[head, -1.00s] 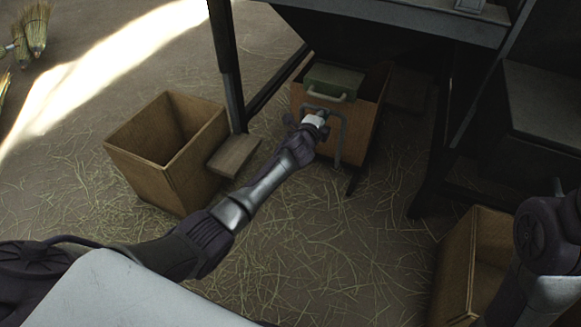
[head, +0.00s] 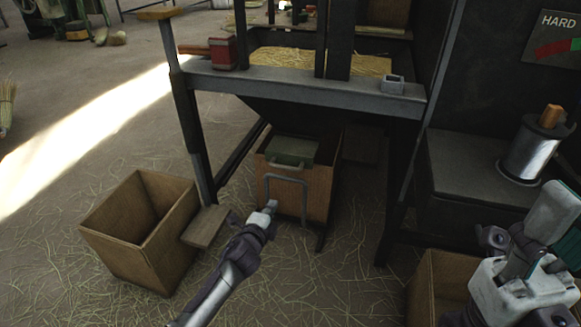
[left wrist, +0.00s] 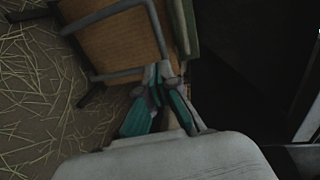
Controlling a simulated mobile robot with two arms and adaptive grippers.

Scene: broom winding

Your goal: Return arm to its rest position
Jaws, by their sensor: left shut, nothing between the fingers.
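My left arm comes in from the bottom of the head view. Its gripper (head: 270,207) is shut and empty, just in front of the wooden bin with a grey U-shaped handle (head: 286,178) under the machine. In the left wrist view the closed teal fingers (left wrist: 163,78) overlap the lower part of the handle (left wrist: 118,76); I cannot tell whether they touch it. My right gripper (head: 535,245), white with teal parts, is raised at the right edge, and I cannot tell its jaw state.
A green box (head: 291,151) sits in the handled bin. An open wooden crate (head: 125,240) stands left, another (head: 437,285) lower right. The machine's steel table edge (head: 300,91) and legs are close ahead. A metal cylinder (head: 527,152) stands right.

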